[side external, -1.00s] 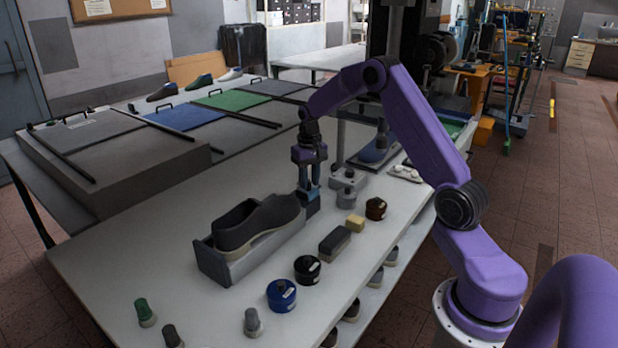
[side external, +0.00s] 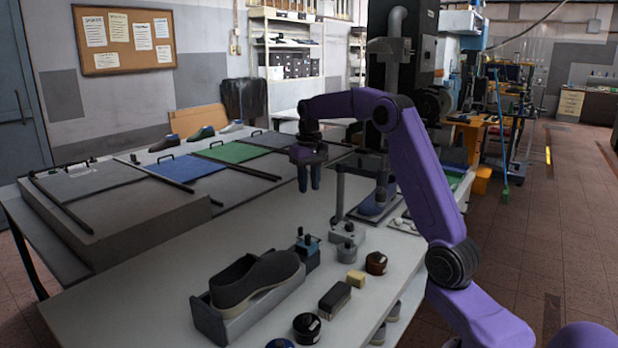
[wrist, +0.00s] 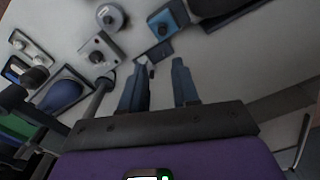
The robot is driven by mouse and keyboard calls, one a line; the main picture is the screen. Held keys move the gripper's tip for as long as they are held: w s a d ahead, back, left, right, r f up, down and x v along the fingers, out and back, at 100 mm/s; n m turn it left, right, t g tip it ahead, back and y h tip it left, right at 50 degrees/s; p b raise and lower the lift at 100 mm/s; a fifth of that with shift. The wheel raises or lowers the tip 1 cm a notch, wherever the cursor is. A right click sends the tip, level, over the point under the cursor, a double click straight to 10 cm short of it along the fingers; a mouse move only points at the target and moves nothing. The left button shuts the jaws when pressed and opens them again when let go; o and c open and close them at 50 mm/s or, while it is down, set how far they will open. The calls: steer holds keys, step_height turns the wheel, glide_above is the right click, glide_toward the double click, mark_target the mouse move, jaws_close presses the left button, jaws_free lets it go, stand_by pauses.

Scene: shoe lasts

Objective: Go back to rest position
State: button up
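My gripper (side external: 309,188) hangs fingers down above the white table (side external: 165,290), well clear of everything on it. In the wrist view its two blue fingers (wrist: 158,85) stand apart with nothing between them. Below it is a small blue-topped block with a dark knob (side external: 307,249), at the end of the grey shoe holder (side external: 209,318). The block also shows in the wrist view (wrist: 165,22). A dark grey shoe (side external: 257,281) sits in the holder.
A metal stand with a post (side external: 340,195) rises right of my gripper. Round tins (side external: 376,262), a yellow block (side external: 355,279) and a dark brush-like block (side external: 334,298) lie at the table's right. Raised panels (side external: 200,180) lie behind. The air around my gripper is mostly free.

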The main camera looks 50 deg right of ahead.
steer(key=shift+r, duration=0.8)
steer(key=s+a+f+n, duration=0.1)
steer(key=s+a+n, duration=0.4)
steer(key=a, duration=0.7)
steer(key=s+a+f+n, duration=0.1)
steer(key=s+a+n, duration=0.2)
steer(key=s+a, duration=0.6)
steer(key=s+a+f+n, duration=0.2)
steer(key=s+f+n, duration=0.1)
steer(key=s, duration=0.8)
steer(key=s+a+f+n, duration=0.3)
steer(key=s+n, duration=0.3)
steer(key=s, duration=0.5)
steer(key=shift+a, duration=0.3)
steer(key=shift+r, duration=0.1)
